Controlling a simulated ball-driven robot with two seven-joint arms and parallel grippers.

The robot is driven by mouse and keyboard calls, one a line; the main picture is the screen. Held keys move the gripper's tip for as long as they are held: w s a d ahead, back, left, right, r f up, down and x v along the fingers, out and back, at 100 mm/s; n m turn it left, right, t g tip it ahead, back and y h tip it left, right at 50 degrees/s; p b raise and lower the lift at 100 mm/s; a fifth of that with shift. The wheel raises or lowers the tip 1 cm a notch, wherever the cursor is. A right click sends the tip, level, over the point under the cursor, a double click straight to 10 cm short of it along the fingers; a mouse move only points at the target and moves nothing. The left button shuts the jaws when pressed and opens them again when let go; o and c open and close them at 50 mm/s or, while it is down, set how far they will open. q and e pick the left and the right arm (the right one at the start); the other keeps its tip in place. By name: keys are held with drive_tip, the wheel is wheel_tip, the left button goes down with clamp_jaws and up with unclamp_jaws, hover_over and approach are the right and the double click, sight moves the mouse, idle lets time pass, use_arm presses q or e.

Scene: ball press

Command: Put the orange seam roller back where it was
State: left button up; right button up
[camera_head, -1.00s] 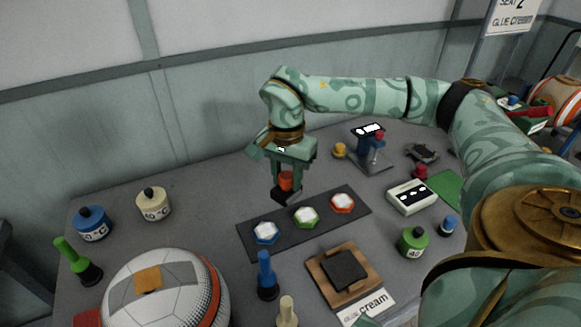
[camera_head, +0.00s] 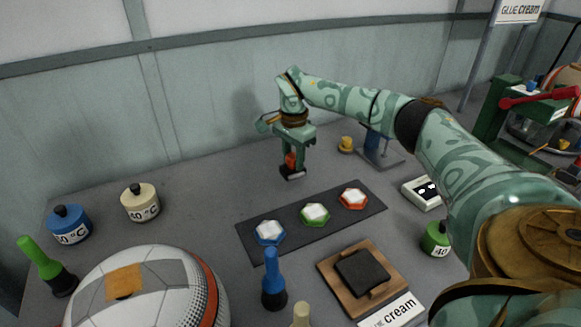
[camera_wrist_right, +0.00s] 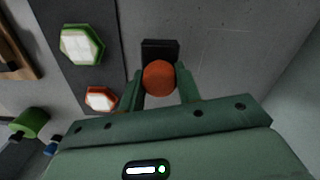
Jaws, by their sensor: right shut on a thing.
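The orange seam roller (camera_head: 291,160) has an orange handle and a dark block-like end pointing down. My right gripper (camera_head: 291,163) is shut on its handle and holds it upright, behind the dark mat (camera_head: 243,230) on the wall side. In the right wrist view, the orange roller (camera_wrist_right: 158,77) sits between the two fingers, with its dark end beyond. Whether that end touches the table, I cannot tell. My left gripper is out of view.
The mat bears blue, green and red hexagonal pads. A blue-handled tool (camera_head: 273,278), a green-handled tool (camera_head: 45,265), a wooden tray (camera_head: 335,290) and a ball (camera_head: 165,290) stand in front. Grey tabletop (camera_head: 215,185) is clear left of the gripper.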

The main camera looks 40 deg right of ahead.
sight(293, 166)
wheel_tip(293, 166, down, 4)
drive_tip(key=shift+w+r+b, duration=0.1)
drive_tip(key=shift+b, duration=0.95)
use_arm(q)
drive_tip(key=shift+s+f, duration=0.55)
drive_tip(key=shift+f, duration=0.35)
use_arm(e)
drive_tip(key=shift+r, duration=0.25)
drive_tip(key=shift+c, duration=0.4)
drive_tip(key=shift+f, duration=0.15)
drive_tip(key=o, duration=1)
use_arm(q)
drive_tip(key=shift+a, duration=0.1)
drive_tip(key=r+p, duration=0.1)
drive_tip(key=p, duration=0.1)
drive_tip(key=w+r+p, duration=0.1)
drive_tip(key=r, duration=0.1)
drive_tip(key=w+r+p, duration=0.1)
drive_tip(key=p, duration=0.1)
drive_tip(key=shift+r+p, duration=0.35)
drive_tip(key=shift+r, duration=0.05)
use_arm(e)
wheel_tip(293, 166, up, 12)
drive_tip(key=shift+r, duration=0.15)
